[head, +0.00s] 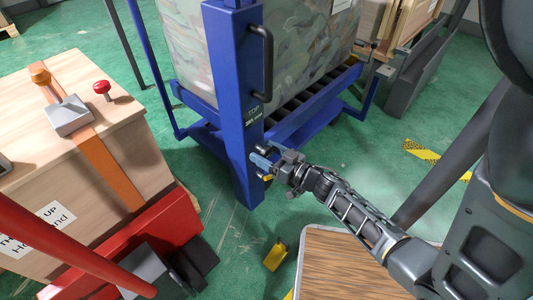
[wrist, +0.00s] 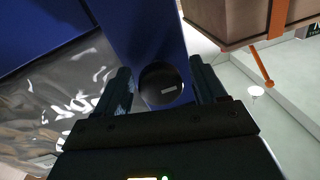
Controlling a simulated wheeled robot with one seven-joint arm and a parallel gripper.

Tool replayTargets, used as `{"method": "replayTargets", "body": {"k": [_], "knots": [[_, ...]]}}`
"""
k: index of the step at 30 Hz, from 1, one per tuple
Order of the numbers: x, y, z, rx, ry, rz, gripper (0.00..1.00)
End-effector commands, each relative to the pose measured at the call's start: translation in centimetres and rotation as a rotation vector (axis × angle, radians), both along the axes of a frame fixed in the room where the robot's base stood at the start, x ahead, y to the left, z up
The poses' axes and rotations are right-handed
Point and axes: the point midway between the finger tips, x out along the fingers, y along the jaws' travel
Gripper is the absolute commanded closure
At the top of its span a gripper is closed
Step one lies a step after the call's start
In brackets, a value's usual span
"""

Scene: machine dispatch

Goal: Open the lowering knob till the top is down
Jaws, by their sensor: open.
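A blue machine (head: 228,100) with a tall post stands at the middle of the head view, its upper end cut off by the picture edge. The post carries a "TOP" label and a black handle. A round black knob (wrist: 161,84) with a small pale mark sits on the blue post in the wrist view. My gripper (head: 262,162) is at the post's lower part, below the label. In the wrist view its two fingers (wrist: 163,82) stand open on either side of the knob, and I cannot tell whether they touch it. In the head view my gripper makes the knob hard to pick out.
A plastic-wrapped load (head: 185,45) stands behind the post above black rollers (head: 300,105). A wooden crate (head: 75,150) with an orange strap and a red jack (head: 155,235) are at left. A wood-topped surface (head: 345,265) is in front. Green floor (head: 230,245) lies between.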

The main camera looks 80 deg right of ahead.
Motion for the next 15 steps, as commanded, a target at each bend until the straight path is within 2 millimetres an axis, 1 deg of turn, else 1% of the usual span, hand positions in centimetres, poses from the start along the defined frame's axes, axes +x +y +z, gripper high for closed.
{"method": "replayTargets", "body": {"k": [5,15], "knots": [[-0.01,0.0,0.01,0.0,0.0,0.0,0.3],[-0.02,0.01,0.01,0.0,0.0,0.0,0.62]]}}
